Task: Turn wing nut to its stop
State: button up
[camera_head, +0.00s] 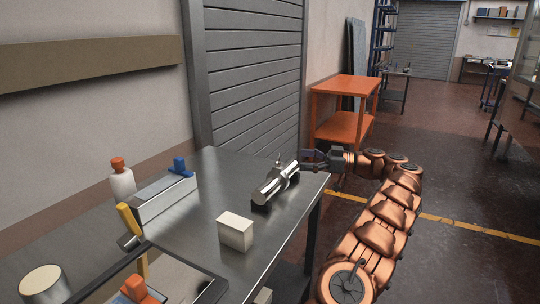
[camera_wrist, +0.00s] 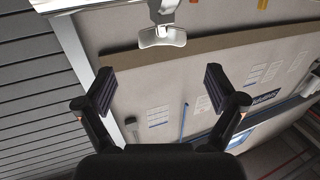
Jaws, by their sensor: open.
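The silver wing nut (camera_wrist: 162,37) shows in the wrist view, ahead of my fingers and between their lines, with a short silver shaft behind it. In the head view, a polished metal cylinder (camera_head: 270,187) lies on black supports on the steel bench, with a small upright metal piece (camera_head: 279,160) at its far end. I cannot tell which part there is the wing nut. My gripper (camera_head: 306,159) is beside that end, at the bench's right side. In the wrist view my gripper (camera_wrist: 160,90) is open and empty, its fingers wide apart and clear of the nut.
The steel bench (camera_head: 190,240) also holds a cream block (camera_head: 236,232), a white bottle with an orange cap (camera_head: 122,182), a long metal box (camera_head: 163,199) with a blue piece, and a yellow-handled tool (camera_head: 130,220). An orange cart (camera_head: 343,108) stands behind my arm.

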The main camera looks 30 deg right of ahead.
aim_at(278, 156)
jog(key=shift+x, duration=4.25)
jog(key=shift+s+a, duration=0.1)
jog(key=shift+s, duration=0.05)
jog(key=c, duration=1.2)
